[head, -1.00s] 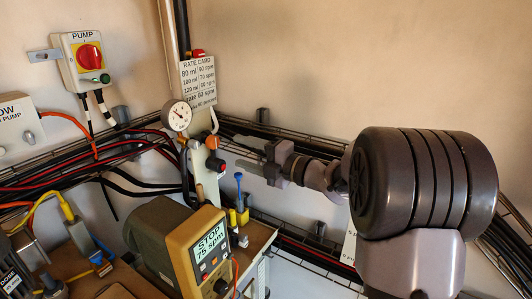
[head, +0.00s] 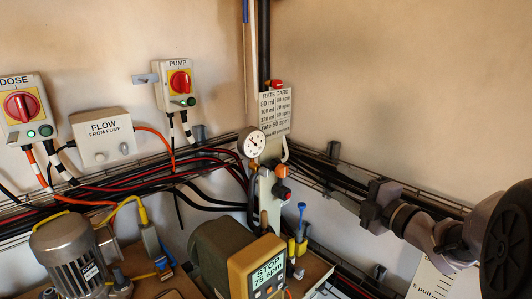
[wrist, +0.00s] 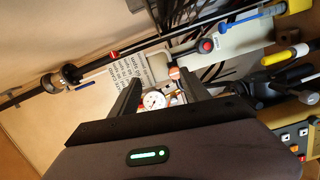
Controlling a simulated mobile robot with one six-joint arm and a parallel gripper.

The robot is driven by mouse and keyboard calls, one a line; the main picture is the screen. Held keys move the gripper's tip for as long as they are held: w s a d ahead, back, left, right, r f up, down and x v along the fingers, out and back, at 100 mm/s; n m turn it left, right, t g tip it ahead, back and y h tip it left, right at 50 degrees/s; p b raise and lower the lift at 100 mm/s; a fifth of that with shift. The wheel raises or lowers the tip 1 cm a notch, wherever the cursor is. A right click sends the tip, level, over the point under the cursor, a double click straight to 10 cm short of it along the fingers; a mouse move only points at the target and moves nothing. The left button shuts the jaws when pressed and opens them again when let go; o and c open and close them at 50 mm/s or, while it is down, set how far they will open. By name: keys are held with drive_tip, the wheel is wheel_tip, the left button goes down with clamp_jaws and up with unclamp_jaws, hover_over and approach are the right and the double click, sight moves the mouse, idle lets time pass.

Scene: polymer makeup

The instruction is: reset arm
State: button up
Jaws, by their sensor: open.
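My gripper (head: 347,199) is at the right in the head view, with its fingers pointing left toward the gauge column. Its jaws are apart and nothing is between them. In the wrist view my gripper (wrist: 157,92) shows two dark parallel fingers, with the round white gauge (wrist: 154,100) seen beyond the gap. The gauge (head: 251,142) is mounted on the upright panel in the head view, apart from my gripper.
The pump box (head: 178,86), dose box (head: 24,107) and flow box (head: 103,137) are on the left wall. A yellow-fronted unit reading STOP 75 spm (head: 264,271) stands below the gauge. Wire trays with cables run along both walls. The rate card (head: 276,112) hangs above the gauge.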

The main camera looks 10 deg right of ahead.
wheel_tip(320, 180, up, 4)
drive_tip(key=s+m+h, duration=0.3)
drive_tip(key=m+h, duration=0.6)
drive_tip(key=m, duration=0.3)
drive_tip(key=s+a+f+m+g+y, duration=0.1)
drive_tip(key=s+a+f+m+g, duration=0.2)
drive_tip(key=s, duration=0.6)
drive_tip(key=s+a+f+m+g+y, duration=0.1)
drive_tip(key=s+a+f+m+g, duration=0.3)
drive_tip(key=s+a+f+m, duration=0.2)
drive_tip(key=s+a+f+m+g+y, duration=0.1)
drive_tip(key=s+a+f+m+g, duration=0.2)
drive_tip(key=s+a, duration=0.4)
drive_tip(key=s+f+m, duration=0.1)
drive_tip(key=s, duration=0.4)
drive_tip(key=shift+a+f+m+y, duration=0.15)
drive_tip(key=shift+m+y, duration=0.25)
